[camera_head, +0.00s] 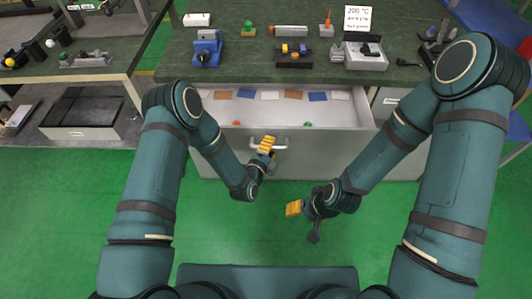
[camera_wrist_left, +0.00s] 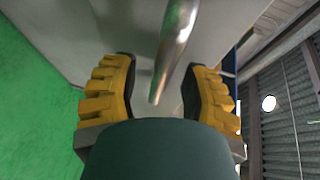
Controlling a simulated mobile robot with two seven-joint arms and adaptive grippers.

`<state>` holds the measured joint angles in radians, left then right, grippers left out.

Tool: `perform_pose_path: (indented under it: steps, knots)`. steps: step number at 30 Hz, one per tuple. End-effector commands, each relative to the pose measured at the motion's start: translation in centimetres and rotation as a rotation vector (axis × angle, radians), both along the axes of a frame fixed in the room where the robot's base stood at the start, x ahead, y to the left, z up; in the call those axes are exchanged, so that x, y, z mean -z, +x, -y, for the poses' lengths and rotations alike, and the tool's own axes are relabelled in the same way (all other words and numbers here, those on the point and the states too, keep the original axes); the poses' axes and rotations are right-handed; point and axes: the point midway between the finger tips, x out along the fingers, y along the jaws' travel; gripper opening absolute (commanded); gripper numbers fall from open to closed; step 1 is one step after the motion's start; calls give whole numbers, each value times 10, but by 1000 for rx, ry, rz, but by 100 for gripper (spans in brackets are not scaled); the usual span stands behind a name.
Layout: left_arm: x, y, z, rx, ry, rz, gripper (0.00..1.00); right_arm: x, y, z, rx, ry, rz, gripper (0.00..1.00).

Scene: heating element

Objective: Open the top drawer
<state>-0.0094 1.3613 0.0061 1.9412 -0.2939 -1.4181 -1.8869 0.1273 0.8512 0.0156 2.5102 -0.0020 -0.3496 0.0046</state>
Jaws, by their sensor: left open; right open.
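The top drawer (camera_head: 330,107) stands pulled out from under the green-topped bench in the head view, its inside exposed. It holds a row of blue, white and brown pieces and a few small red and green items. Its metal handle (camera_head: 283,143) is on the grey front. My left gripper (camera_head: 267,143) is at the handle, with yellow fingers open. In the left wrist view the handle bar (camera_wrist_left: 174,45) runs between the two spread fingers, with gaps visible on both sides. My right gripper (camera_head: 295,208) is open and empty, low in front of the drawer, over the floor.
The bench top (camera_head: 240,72) carries several tools and fixtures, a blue vise (camera_head: 207,50) and a "200 °C" sign (camera_head: 357,18). The green floor (camera_head: 60,220) around my arms is clear.

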Motion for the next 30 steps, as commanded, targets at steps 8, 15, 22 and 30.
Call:
perform_pose_path:
  steps: [8, 15, 22, 30]
  knots:
    - [-7, -40, -16, 2, 1, -4, 46, 0, 0, 0, 0, 0, 0, 54]
    - [-16, -82, -34, 1, 1, -4, 46, 0, 0, 0, 0, 0, 0, 54]
    - [-20, -103, -43, 2, 0, -1, 46, 0, 0, 0, 0, 0, 0, 54]
    - [-21, -107, -45, 1, 0, 0, 46, 0, 0, 0, 0, 0, 0, 54]
